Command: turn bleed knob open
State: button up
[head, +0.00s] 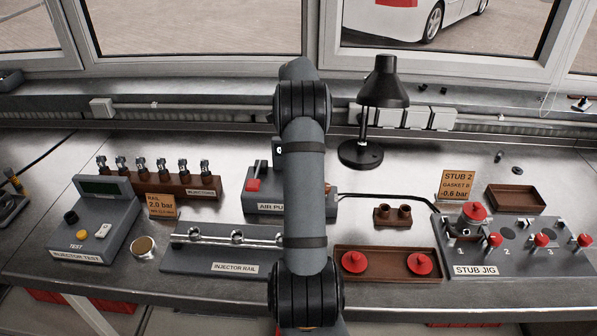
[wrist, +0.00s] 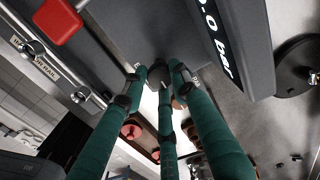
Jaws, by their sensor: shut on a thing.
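The air pump box (head: 257,206) stands mid-bench in the head view, its middle hidden behind my arm. It also shows in the wrist view as a grey body (wrist: 110,35) with a red handle (wrist: 57,20) and a tilted dark panel (wrist: 235,45) reading what looks like 0.0 bar. My gripper (wrist: 157,80) shows three green fingers shut around a small dark knob (wrist: 157,71) at the pump, seemingly the bleed knob. The fingertips cover much of the knob, so its turn position cannot be told. The gripper is hidden in the head view.
The injector rail (head: 195,258) lies left of the arm. A brown tray (head: 390,275) with two red parts and the stub jig (head: 510,262) are to the right. A black lamp (head: 380,95) stands behind. A black hose (head: 385,195) runs from pump towards jig.

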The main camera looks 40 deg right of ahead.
jog(key=o, duration=1.1)
jog(key=shift+o, duration=0.3)
notch_tip(320, 180, up, 12)
jog(key=shift+f, duration=0.15)
notch_tip(320, 180, down, 12)
jog(key=shift+r, duration=0.15)
dwell(0.7)
